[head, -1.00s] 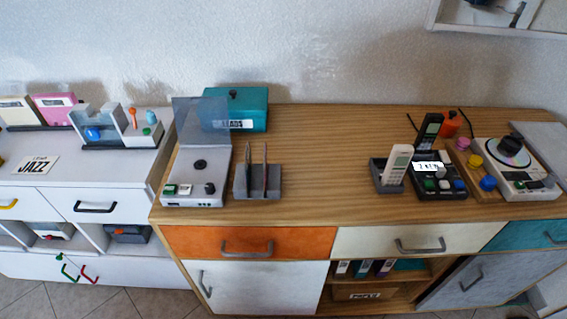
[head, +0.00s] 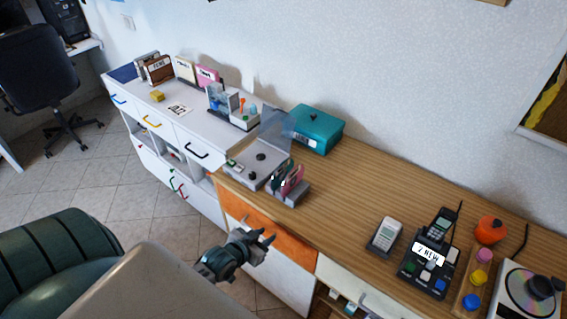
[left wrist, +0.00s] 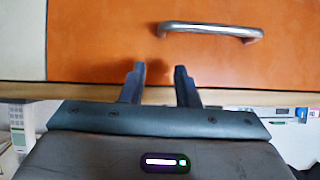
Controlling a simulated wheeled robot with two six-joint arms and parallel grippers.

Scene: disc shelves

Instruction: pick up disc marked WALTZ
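A small grey rack (head: 296,198) stands on the wooden cabinet, beside the grey player with a raised clear lid (head: 255,168). Thin upright discs or sleeves (head: 288,180), pink and dark green, stand in the rack. Their markings are too small to read, so I cannot tell which is WALTZ. Another disc (head: 530,290) lies in the white player at the lower right. My left gripper (head: 269,245) is in front of the orange drawer, below and apart from the rack. In the left wrist view its fingers (left wrist: 160,82) are spread and empty. My right gripper is not in view.
The orange drawer (left wrist: 90,40) with its metal handle (left wrist: 210,29) faces the left gripper. A teal box (head: 316,130) stands behind the rack. A phone and a button box (head: 428,270) stand farther right. The cabinet top (head: 345,185) between is clear.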

